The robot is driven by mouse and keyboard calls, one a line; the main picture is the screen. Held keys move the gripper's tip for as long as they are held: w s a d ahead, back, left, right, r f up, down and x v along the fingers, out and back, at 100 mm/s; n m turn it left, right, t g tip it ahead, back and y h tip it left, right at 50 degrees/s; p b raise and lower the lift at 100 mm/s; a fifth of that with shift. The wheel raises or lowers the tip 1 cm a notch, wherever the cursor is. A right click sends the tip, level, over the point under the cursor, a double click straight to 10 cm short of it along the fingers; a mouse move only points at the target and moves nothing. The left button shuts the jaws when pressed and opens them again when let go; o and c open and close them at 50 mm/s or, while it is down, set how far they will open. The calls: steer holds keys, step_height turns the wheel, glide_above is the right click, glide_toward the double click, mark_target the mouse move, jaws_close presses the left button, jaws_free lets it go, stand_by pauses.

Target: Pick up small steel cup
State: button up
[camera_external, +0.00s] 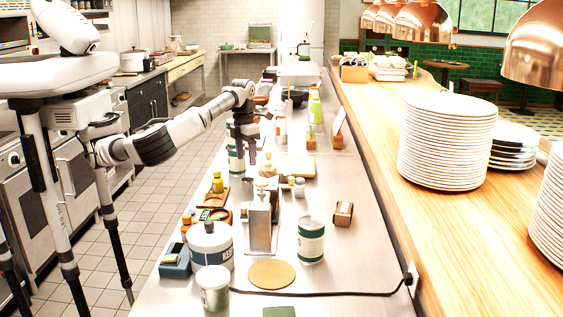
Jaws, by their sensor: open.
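My gripper (246,150) hangs over the steel counter (335,275), pointing down, with its dark fingers open. I cannot single out the small steel cup with certainty at this size. A small pale grey cylinder (299,188) stands on the counter, to the right of and nearer the camera than my gripper. A small shiny brass-coloured item (267,168) is just right of and below the fingers. I see nothing held between the fingers. The arm hides part of a green-and-white can (236,162) behind it.
A tall steel box (260,222), a green-labelled can (310,240), white tubs (211,244) and a round tan mat (272,274) crowd the near counter. Several bottles stand farther back. A raised wooden ledge (450,215) with plate stacks (447,142) runs along the right. A black cable crosses the front.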

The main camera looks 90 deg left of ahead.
mark_target(248, 179)
step_height(248, 179, down, 9)
steer(key=p, duration=0.2)
steer(key=shift+w+f+p, duration=0.15)
steer(key=shift+f+p, duration=0.05)
steer(key=shift+p, duration=0.2)
steer(key=c, duration=1)
steer(key=shift+r, duration=0.15)
steer(key=shift+c, duration=0.2)
